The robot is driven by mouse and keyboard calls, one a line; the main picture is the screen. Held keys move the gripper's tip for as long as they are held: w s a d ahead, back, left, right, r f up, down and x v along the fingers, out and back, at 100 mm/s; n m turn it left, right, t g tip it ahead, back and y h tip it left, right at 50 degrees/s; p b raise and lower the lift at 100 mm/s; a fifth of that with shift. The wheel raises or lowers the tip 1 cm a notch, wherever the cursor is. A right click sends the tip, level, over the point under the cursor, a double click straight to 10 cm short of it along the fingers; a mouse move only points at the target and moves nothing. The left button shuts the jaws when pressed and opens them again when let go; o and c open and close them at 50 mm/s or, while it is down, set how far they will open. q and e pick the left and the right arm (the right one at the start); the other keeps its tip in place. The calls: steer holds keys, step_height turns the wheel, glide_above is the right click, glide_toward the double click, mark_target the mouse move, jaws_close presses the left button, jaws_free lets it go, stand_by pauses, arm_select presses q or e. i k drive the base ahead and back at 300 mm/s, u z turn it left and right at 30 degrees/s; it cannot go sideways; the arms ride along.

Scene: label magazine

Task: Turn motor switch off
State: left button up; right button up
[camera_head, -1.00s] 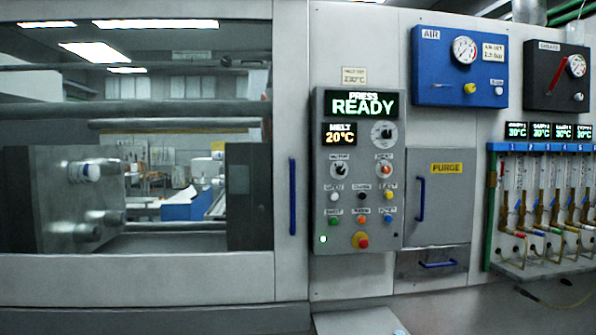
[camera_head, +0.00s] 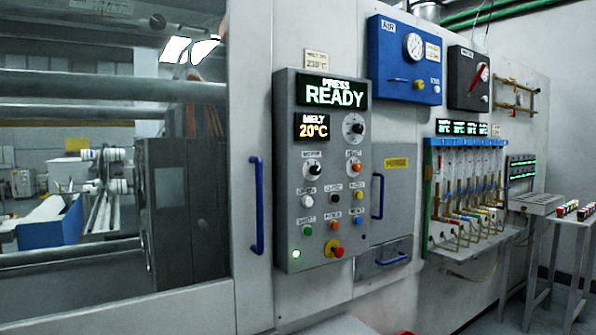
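The motor switch (camera_head: 314,169) is a black rotary knob with a white pointer, under a small label on the grey control panel (camera_head: 283,150). It sits in the upper left of the knobs, below the melt display (camera_head: 312,128), which reads 20°C. The press display (camera_head: 333,93) above reads PRESS READY. The exact way the motor knob points is too small to tell. Neither of my grippers is in view.
A blue door handle (camera_head: 257,205) stands left of the panel. A red emergency button (camera_head: 338,252) and several coloured buttons sit lower on the panel. The purge door (camera_head: 397,190) is to its right. A side table (camera_head: 573,218) stands at the far right.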

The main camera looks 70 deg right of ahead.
mark_target(314, 170)
steer(key=z, duration=0.75)
steer(key=i, duration=0.95)
steer(key=z, duration=1.05)
